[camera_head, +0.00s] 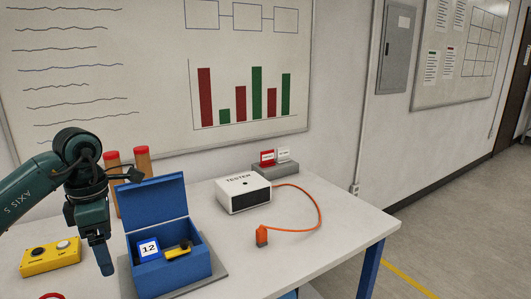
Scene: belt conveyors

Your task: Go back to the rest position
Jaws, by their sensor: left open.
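My left arm comes in from the left edge, and its dark green left gripper (103,256) points down beside the left wall of an open blue box (170,270). The gripper is open, and I see nothing held in it. Part of its fingers is hard to make out at this angle. The blue box has its lid raised, a label reading 12 on it and a yellow and black item (178,252) inside. My right gripper is not in view.
A white tester (243,194) with an orange cable and plug (262,236) stands right of the box. A yellow button box (50,257) is at the left. Two red-topped brown cylinders (142,160) stand behind the arm. The table's right part (335,225) is clear.

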